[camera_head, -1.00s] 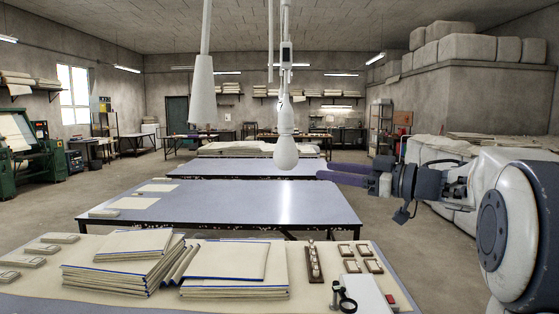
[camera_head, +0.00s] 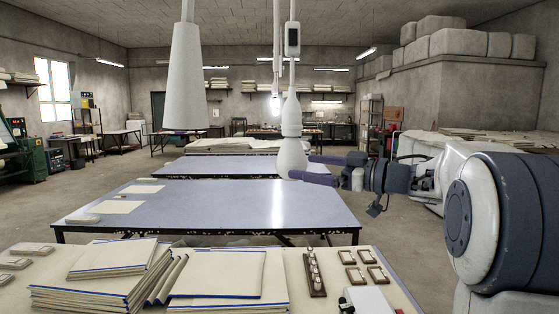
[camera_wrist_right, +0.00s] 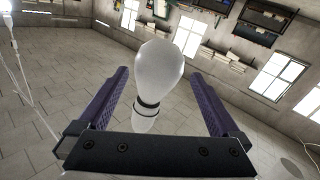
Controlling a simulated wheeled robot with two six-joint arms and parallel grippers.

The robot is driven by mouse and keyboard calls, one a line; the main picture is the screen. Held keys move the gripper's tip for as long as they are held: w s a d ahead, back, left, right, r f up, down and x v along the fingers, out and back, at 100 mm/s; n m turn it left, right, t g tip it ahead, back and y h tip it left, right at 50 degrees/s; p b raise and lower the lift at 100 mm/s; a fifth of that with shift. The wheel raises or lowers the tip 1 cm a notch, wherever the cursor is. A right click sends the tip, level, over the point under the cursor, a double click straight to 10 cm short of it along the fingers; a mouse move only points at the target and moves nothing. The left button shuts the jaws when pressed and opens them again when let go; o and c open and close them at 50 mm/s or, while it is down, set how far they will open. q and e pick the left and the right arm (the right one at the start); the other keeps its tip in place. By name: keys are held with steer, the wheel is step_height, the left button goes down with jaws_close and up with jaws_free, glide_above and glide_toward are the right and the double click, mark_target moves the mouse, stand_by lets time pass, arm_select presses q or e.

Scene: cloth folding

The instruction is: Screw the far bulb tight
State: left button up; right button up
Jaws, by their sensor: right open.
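A pale pear-shaped bulb (camera_head: 291,158) hangs below a white socket and cord at the centre of the head view. My right gripper (camera_head: 309,168) comes in from the right at the bulb's height. Its purple fingers are open; the nearer fingertip overlaps the bulb's lower edge. In the right wrist view the bulb (camera_wrist_right: 159,68) stands between the spread fingers (camera_wrist_right: 160,88), with a gap on each side and a dark ring at its neck. A smaller, glowing bulb (camera_head: 275,104) hangs farther back. My left gripper is not in view.
A large pale cone-shaped hanging fitting (camera_head: 185,80) is at the left. Below are a near table (camera_head: 335,292) with stacked cloth and small framed pieces, and a long blue-grey table (camera_head: 215,208). The air around the bulb looks clear apart from cords.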

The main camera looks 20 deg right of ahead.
mark_target(279, 163)
steer(key=p+x, duration=0.1)
steer(key=x, duration=0.7)
steer(key=shift+w+p, duration=0.1)
steer(key=shift+p, duration=0.2)
steer(key=shift+c, duration=0.3)
steer(key=c, duration=1)
steer(key=shift+r+p, duration=0.15)
steer(key=shift+p, duration=0.2)
steer(key=n+g+y+p, duration=0.2)
steer(key=p, duration=0.1)
steer(key=n+g+y+p, duration=0.1)
steer(key=p, duration=0.1)
steer(key=shift+s+a+r+g, duration=0.2)
steer(key=shift+s+g, duration=0.1)
steer(key=shift+g, duration=0.1)
steer(key=shift+s+f+n+g+y+p, duration=0.15)
steer(key=shift+n+g+y+p, duration=0.45)
steer(key=shift+n+g+p, duration=0.15)
steer(key=shift+s+a+f+g, duration=0.1)
steer(key=shift+f+g, duration=0.05)
steer(key=shift+g, duration=0.2)
